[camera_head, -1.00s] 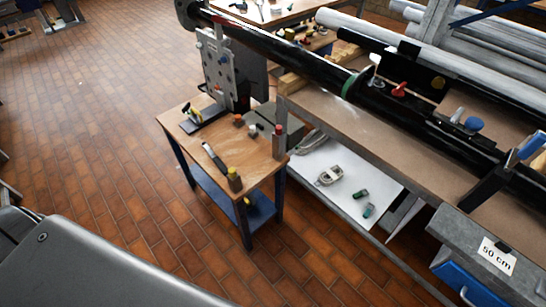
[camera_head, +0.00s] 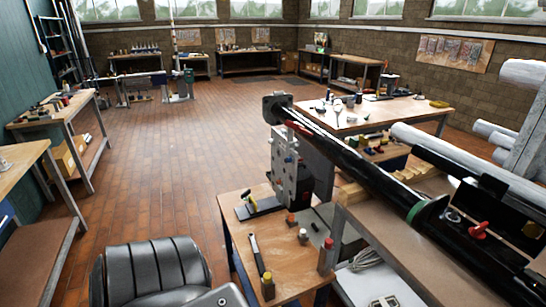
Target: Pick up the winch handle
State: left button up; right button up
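I cannot tell for sure which item is the winch handle. A slim dark bar (camera_head: 255,251) lies on the small wooden-topped table (camera_head: 284,260) and runs toward the table's near edge. A dark piece with a yellow top (camera_head: 268,286) stands by its near end. Neither of my grippers shows in the head view.
A long black mast (camera_head: 372,175) lies over the bench (camera_head: 415,245) on the right, its end plate (camera_head: 277,107) above the small table. Small pieces, including a red-topped one (camera_head: 327,255), stand on the table. Brick floor (camera_head: 165,185) is open to the left.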

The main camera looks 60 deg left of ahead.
aim_at(257, 256)
jog(key=i, duration=0.95)
jog(key=u, duration=1.4)
